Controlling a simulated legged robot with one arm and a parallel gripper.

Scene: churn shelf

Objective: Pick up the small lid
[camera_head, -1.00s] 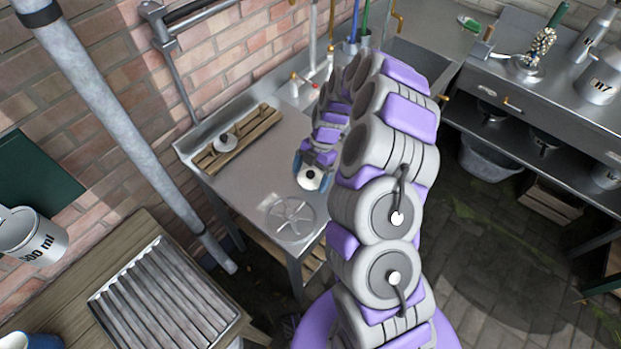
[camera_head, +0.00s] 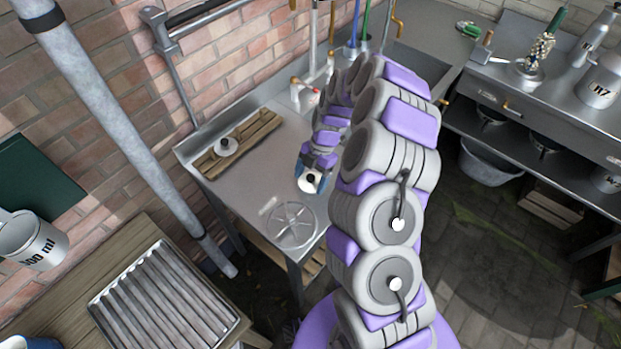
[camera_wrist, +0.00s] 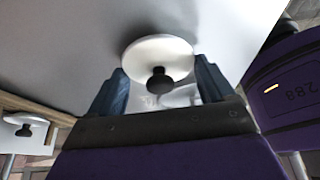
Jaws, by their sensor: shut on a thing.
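A round white lid (camera_wrist: 160,57) with a black knob is between the two blue fingers of my gripper (camera_wrist: 160,88). My gripper is shut on this lid at its rim. In the head view the lid (camera_head: 309,184) shows at the end of my arm, over the metal table (camera_head: 245,180). I cannot tell whether it touches the table. A second white lid (camera_head: 226,146) with a dark knob lies on a wooden rack (camera_head: 258,131) at the table's left; it also shows in the wrist view (camera_wrist: 25,129). I cannot tell which lid is smaller.
A spoked metal disc (camera_head: 292,226) lies near the table's front. A faucet (camera_head: 300,88) and a cup with brushes (camera_head: 355,46) stand behind. A ribbed metal tray (camera_head: 165,300) lies on a wooden bench at front left. A slanting pipe (camera_head: 125,140) stands left of the table.

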